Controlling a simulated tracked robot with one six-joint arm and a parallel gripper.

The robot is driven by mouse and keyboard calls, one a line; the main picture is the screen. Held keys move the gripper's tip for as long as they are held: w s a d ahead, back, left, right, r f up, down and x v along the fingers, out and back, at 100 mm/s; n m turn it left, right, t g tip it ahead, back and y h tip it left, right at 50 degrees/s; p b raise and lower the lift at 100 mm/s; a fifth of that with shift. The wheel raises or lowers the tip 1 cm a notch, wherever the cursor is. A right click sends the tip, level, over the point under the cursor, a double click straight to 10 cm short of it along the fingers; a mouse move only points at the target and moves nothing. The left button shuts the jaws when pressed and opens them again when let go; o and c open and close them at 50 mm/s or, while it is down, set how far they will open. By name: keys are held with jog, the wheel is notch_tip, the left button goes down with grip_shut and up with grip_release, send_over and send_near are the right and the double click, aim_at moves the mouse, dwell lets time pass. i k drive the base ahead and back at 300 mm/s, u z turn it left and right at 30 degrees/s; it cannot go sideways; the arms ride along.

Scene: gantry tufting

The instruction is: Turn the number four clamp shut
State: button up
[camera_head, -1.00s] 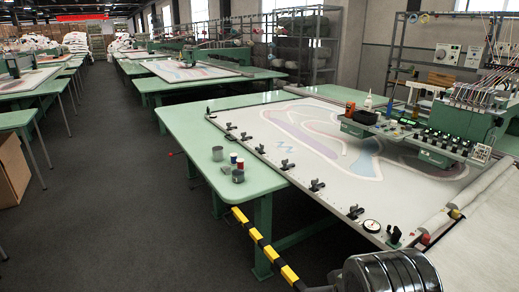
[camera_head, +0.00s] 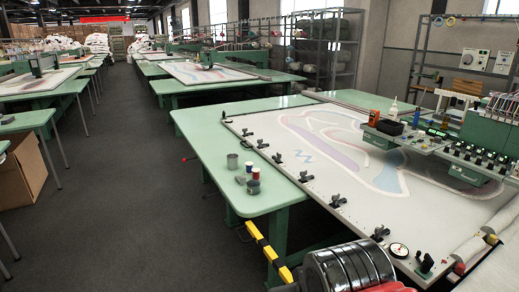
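Several black clamps sit in a row along the near left edge of the white tufting frame (camera_head: 300,204). They include a clamp at the far corner (camera_head: 225,116), one mid-row (camera_head: 276,157), one farther down (camera_head: 305,176), one nearer (camera_head: 338,201) and one close to the front corner (camera_head: 380,233). No clamp numbers are legible, so I cannot tell which is number four or whether it is shut. A round dial (camera_head: 399,250) and a small upright black handle (camera_head: 424,263) are at the front corner.
The frame lies on a green table (camera_head: 205,130). Grey and coloured spools (camera_head: 253,186) stand on its left part. A yellow-black striped bar (camera_head: 270,252) is low in front. The green gantry machine (camera_head: 490,130) overhangs the right. The dark floor (camera_head: 120,220) at left is clear.

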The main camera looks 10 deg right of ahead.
aim_at(279, 155)
jog(key=u, duration=0.4)
jog(key=i, duration=0.7)
jog(key=u, duration=0.45)
jog(key=i, duration=1.45)
jog(key=z, duration=0.5)
jog(key=i, duration=0.55)
jog(key=z, duration=0.85)
jog(key=i, duration=0.6)
jog(key=z, duration=0.45)
